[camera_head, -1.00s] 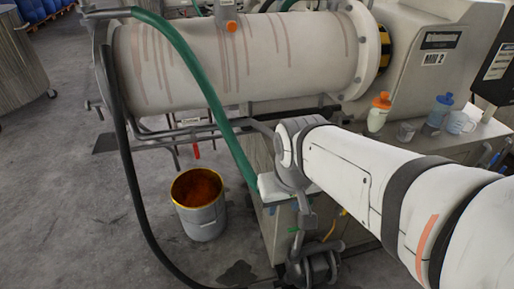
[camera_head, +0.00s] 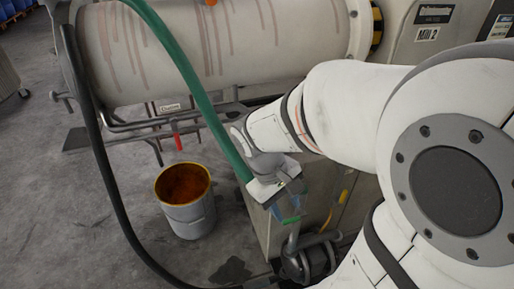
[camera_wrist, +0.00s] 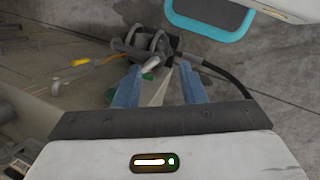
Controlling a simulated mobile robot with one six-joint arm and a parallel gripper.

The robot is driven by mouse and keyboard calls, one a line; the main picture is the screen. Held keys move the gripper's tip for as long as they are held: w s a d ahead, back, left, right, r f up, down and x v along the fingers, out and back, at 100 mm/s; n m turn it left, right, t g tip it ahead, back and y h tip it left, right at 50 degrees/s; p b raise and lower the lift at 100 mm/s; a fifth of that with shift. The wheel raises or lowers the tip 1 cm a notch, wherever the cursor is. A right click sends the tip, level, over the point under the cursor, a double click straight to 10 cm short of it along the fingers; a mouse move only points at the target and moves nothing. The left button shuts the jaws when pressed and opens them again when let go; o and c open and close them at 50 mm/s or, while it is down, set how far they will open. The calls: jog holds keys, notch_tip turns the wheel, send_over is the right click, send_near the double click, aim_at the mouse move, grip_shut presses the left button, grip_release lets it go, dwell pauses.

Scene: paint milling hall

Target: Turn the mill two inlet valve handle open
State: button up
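A green handle (camera_head: 293,220) shows low by the pipework, just under my gripper (camera_head: 287,207). In the wrist view, green (camera_wrist: 148,76) shows between my gripper's (camera_wrist: 158,70) two blue fingers and again left of the left finger, which hides part of it. The fingers are apart, with no clear contact on the handle. Whether this is the inlet valve handle cannot be read. A red handle (camera_head: 177,137) hangs under the drum.
A pump (camera_head: 310,258) sits on the floor below the gripper; it also shows in the wrist view (camera_wrist: 150,42). A yellow handle (camera_head: 344,196) is close on the right. A green hose (camera_head: 190,75), a black hose (camera_head: 103,165) and an open bucket (camera_head: 187,210) are to the left.

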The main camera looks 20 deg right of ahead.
jog(key=w+d+f+n+g+h+b, duration=0.1)
jog(key=w+d+f+n+h+b, duration=0.2)
jog(key=f, duration=0.4)
jog(key=f+n+g+h+b, duration=0.25)
jog(key=f+h+b, duration=0.2)
jog(key=f, duration=0.25)
jog(key=n+t+h+b, duration=0.7)
jog(key=n+b, duration=0.2)
jog(key=n, duration=0.2)
send_near(302, 217)
jog(key=shift+g, duration=0.25)
jog(key=d, duration=0.2)
jog(key=d+b, duration=0.1)
jog(key=d, duration=0.1)
jog(key=w+d, duration=0.1)
jog(key=d, duration=0.1)
jog(key=shift+d+f, duration=0.1)
jog(key=shift+f, duration=0.15)
jog(key=shift+c, duration=0.3)
grip_shut()
